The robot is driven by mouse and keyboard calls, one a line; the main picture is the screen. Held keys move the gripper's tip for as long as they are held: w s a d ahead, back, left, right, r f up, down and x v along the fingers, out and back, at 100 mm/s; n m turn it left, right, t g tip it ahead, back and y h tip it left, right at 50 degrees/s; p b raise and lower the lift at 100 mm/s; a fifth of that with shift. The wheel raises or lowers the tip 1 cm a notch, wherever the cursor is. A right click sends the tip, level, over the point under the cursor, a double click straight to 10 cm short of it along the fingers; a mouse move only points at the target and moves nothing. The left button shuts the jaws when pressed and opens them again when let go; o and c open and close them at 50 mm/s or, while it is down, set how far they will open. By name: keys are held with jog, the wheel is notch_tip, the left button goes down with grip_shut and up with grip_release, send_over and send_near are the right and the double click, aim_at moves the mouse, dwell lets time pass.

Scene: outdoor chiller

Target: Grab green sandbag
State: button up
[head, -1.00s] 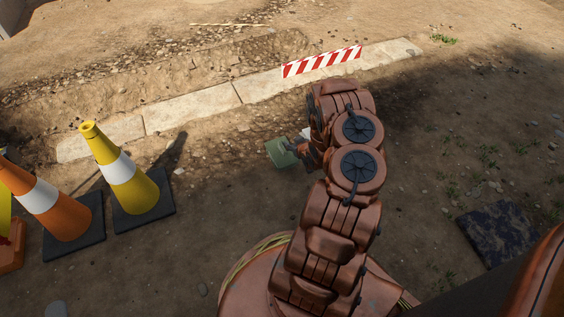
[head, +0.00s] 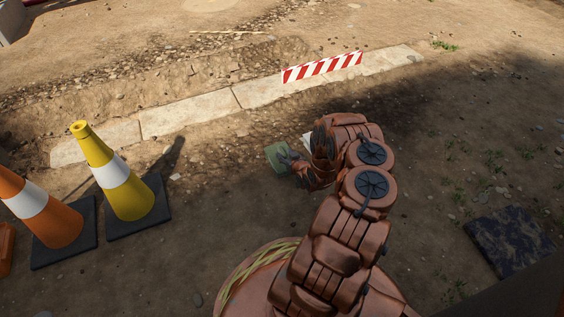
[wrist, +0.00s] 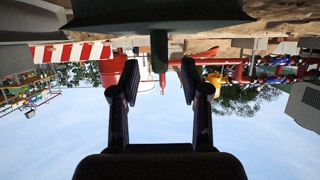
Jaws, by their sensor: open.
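The green sandbag (head: 277,155) lies on the dirt just left of my arm's end in the head view, partly covered by my gripper. My gripper (head: 290,161) is low beside its right side and overlaps it in the picture; I cannot tell whether they touch. That view looks upside down, with sky at the bottom. A dark shape fills its top edge, and I cannot tell what it is.
Yellow (head: 126,190) and orange (head: 47,215) cones stand at the left. A red-and-white striped barrier (head: 322,67) stands by the pale stone kerb (head: 190,112) behind. A dark patterned mat (head: 508,243) lies at the right. Dirt around the bag is mostly clear.

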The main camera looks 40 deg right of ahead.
aim_at(283, 153)
jog(key=b+x, duration=0.1)
jog(key=x, duration=0.2)
jog(key=shift+w, duration=0.1)
jog(key=shift+w+d+b, duration=0.1)
jog(key=shift+w+b, duration=0.2)
grip_shut()
dwell(0.5)
